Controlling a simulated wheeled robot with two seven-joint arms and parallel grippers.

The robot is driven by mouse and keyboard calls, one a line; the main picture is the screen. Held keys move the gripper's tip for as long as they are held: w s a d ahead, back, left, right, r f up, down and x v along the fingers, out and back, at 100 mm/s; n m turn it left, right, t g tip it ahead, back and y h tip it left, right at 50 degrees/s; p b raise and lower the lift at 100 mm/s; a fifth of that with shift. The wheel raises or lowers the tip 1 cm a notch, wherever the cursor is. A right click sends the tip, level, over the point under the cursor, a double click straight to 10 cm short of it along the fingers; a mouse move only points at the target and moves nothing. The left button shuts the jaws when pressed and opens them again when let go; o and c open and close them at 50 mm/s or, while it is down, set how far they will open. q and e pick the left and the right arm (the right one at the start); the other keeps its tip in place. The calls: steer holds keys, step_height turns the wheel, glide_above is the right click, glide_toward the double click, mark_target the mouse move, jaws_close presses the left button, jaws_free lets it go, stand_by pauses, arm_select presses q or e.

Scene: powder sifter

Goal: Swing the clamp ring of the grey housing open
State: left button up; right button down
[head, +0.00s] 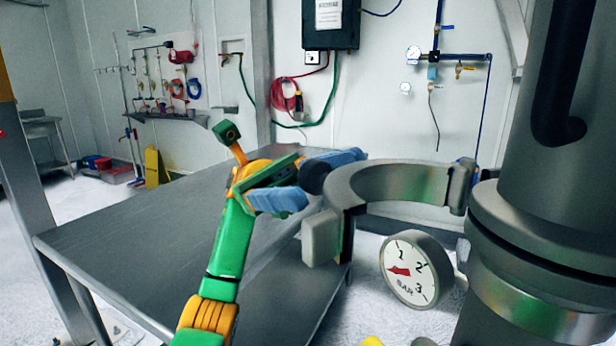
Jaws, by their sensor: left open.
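The grey housing (535,240) stands upright at the right edge, a tall cylinder with a flanged band. The clamp ring (395,180) is a curved metal half-band. It reaches out to the left of the housing, with its right end at a hinge block (460,186) beside the housing. Its free left end carries a pale block (322,238) and a dark round knob (314,177). My left gripper (328,178) is open, its blue fingers on either side of the knob. Whether they touch it I cannot tell. My right gripper is out of view.
A round pressure gauge (415,270) sits below the ring, left of the housing. A grey metal table (140,245) fills the left and middle. A dark box (331,25) and hoses hang on the back wall.

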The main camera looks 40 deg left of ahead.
arm_select(q)
steer(key=v, duration=0.6)
steer(key=shift+a+f, duration=0.15)
steer(key=shift+a, duration=0.15)
steer(key=shift+w, duration=0.1)
